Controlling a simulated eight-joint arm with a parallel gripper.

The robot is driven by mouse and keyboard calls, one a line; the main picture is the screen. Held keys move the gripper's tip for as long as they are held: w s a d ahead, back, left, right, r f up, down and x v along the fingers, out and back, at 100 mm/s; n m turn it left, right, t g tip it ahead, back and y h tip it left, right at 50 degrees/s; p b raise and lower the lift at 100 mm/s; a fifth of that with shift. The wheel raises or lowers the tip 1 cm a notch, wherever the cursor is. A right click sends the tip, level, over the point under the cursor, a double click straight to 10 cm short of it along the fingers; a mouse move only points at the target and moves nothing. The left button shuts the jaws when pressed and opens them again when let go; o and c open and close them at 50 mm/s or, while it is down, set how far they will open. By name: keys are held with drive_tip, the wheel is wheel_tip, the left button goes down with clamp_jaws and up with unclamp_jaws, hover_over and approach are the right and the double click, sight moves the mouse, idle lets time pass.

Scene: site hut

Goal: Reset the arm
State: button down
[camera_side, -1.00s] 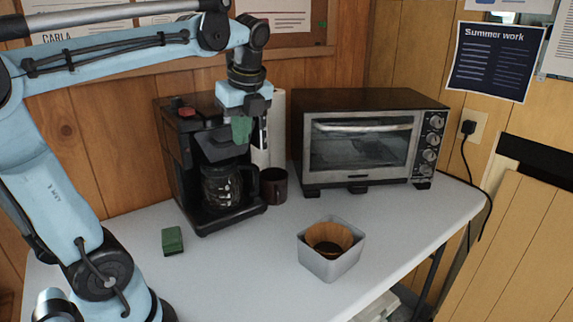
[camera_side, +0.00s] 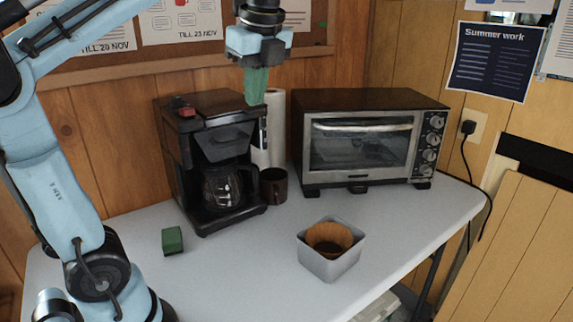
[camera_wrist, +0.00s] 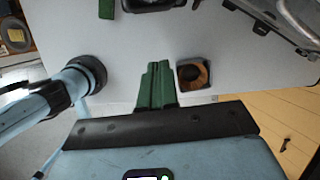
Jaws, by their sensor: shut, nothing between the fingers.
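My gripper (camera_side: 255,86) is high above the table, in front of the coffee maker's top in the side view. Its green fingers are together with nothing between them. In the wrist view the shut green fingers (camera_wrist: 157,77) point down over the table's front part. My blue arm reaches up from its base at the left of the table.
A black coffee maker (camera_side: 187,155) with a glass carafe (camera_side: 222,187), a dark mug (camera_side: 273,186) and a toaster oven (camera_side: 360,140) stand along the back. A grey bin (camera_side: 330,265) holding a brown filter (camera_side: 328,236) is at front right. A green block (camera_side: 172,240) lies at left. Middle front is clear.

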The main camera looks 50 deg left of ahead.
drive_tip(key=d+f+n+t+h, duration=0.1)
drive_tip(key=d+f+n+t, duration=0.2)
drive_tip(key=f+n, duration=0.5)
drive_tip(key=s+d+f+n+t+h, duration=0.1)
drive_tip(key=d+f+n+t+h, duration=0.1)
drive_tip(key=f+n, duration=0.7)
wheel_tip(320, 180, down, 4)
drive_tip(key=shift+s+d+f+t, duration=0.1)
drive_tip(key=shift+s+d+t, duration=0.1)
drive_tip(key=shift+d+t, duration=0.9)
drive_tip(key=shift+d, duration=0.15)
